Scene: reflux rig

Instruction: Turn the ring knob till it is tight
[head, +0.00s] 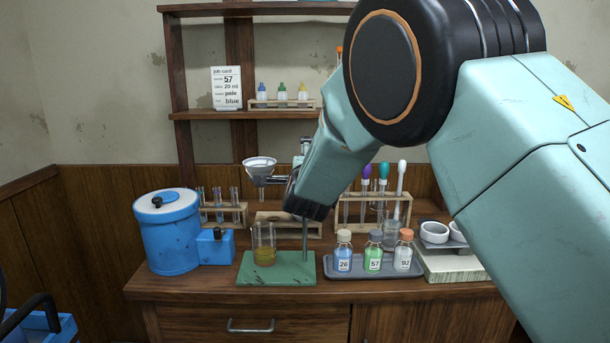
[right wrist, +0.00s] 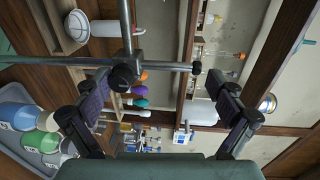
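The metal stand has an upright rod (head: 305,240) on a green base (head: 285,268). The knob lies ahead, between the fingers and closer to the left one; I see no contact. In the head view my right arm hides the clamp and knob. My left gripper is not in view.
A beaker (head: 264,248) with amber liquid stands on the base. A tray (head: 335,273) of capped bottles stands right of it. A blue canister (head: 165,235) stands left. Test-tube racks are behind, including one with coloured droppers (head: 372,207). The bench front is clear.

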